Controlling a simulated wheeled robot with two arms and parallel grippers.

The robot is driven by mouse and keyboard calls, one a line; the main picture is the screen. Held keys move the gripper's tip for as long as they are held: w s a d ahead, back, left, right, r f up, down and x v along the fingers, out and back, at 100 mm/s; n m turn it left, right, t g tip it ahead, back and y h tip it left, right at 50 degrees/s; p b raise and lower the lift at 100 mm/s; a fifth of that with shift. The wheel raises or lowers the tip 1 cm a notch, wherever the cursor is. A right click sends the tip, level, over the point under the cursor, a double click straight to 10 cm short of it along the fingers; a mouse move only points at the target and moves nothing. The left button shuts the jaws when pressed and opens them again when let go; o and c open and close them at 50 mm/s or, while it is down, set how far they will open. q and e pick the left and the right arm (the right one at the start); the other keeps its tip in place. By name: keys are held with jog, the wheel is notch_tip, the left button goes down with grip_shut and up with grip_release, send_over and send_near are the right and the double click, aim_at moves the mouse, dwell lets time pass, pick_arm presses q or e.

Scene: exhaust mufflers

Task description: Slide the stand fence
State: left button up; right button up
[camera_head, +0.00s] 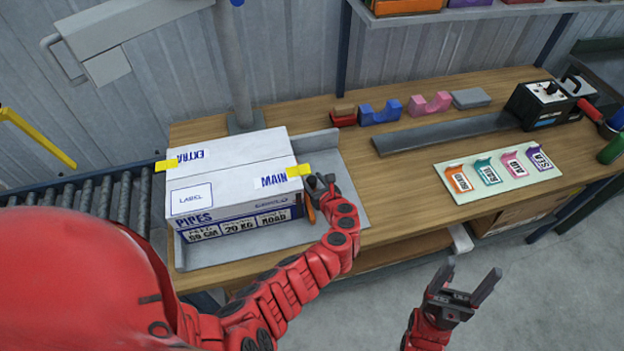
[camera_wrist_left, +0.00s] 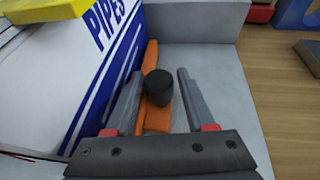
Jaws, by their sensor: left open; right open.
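The stand (camera_head: 345,195) is a grey metal plate with raised edges on the wooden bench. A white box marked PIPES (camera_head: 225,172) sits on it. An orange strip (camera_head: 309,208), which looks like the stand fence, stands beside the box's right side; it also shows in the left wrist view (camera_wrist_left: 151,56) with a round black knob (camera_wrist_left: 158,88). My left gripper (camera_head: 322,183) is open at the box's right end, and the knob appears between its fingers, not gripped. My right gripper (camera_head: 472,283) is open and empty, in front of the bench over the floor.
Yellow tabs (camera_head: 298,171) stick out from the box. A roller conveyor (camera_head: 100,198) adjoins on the left. A label board (camera_head: 490,190), a grey bar (camera_head: 440,134), coloured cradles (camera_head: 380,112) and a black device (camera_head: 541,104) lie to the right. Bench between stand and label board is clear.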

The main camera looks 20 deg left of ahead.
pick_arm(q)
jog(key=shift+a+f, duration=0.1)
jog(key=shift+c, duration=0.2)
grip_shut()
dwell(1.0)
